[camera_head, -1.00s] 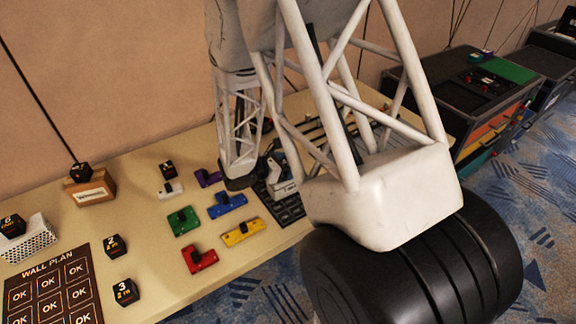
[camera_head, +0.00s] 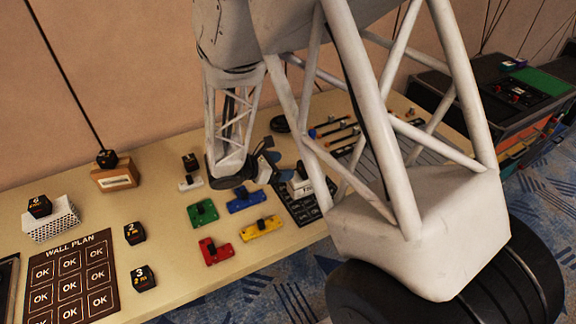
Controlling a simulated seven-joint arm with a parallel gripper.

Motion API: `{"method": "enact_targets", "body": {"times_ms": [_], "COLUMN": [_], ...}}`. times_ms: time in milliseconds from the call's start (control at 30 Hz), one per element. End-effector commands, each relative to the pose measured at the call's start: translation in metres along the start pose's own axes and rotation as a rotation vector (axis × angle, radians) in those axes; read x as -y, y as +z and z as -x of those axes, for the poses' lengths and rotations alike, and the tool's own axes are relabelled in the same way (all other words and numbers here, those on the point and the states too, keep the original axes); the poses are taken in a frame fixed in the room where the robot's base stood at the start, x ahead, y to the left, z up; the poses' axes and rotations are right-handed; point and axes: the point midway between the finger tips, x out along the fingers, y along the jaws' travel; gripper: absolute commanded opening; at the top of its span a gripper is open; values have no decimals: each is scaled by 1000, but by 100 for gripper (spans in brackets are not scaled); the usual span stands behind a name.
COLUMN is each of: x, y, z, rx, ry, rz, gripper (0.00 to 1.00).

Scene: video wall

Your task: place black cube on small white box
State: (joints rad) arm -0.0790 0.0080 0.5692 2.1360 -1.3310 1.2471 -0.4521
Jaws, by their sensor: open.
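Several black cubes are on the beige table. One black cube (camera_head: 190,161) is just behind or on a small white block (camera_head: 190,183); I cannot tell which. Cube 2 (camera_head: 134,232) and cube 3 (camera_head: 144,278) stand at the front left. Cube 6 (camera_head: 39,206) is on a white perforated box (camera_head: 52,222), and another cube (camera_head: 107,158) is on a brown box (camera_head: 114,177). A small white labelled box (camera_head: 302,187) stands by the dark rack, partly hidden by my arm. My gripper (camera_head: 264,161) is open, left of that box, low over the table.
Green (camera_head: 203,213), blue (camera_head: 246,200), yellow (camera_head: 262,228) and red (camera_head: 215,251) pieces lie in front of my gripper. The wall plan board (camera_head: 70,278) lies at the front left. Tools (camera_head: 335,130) lie behind my arm. Dark cabinets stand at right.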

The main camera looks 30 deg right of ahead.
Motion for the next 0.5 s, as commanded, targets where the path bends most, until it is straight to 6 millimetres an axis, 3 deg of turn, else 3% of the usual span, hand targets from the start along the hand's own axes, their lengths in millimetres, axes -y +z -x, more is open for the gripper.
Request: {"method": "enact_targets", "body": {"times_ms": [500], "x": [0], "y": [0], "z": [9], "rx": [0], "ry": [0], "rz": [0], "gripper": [76]}}
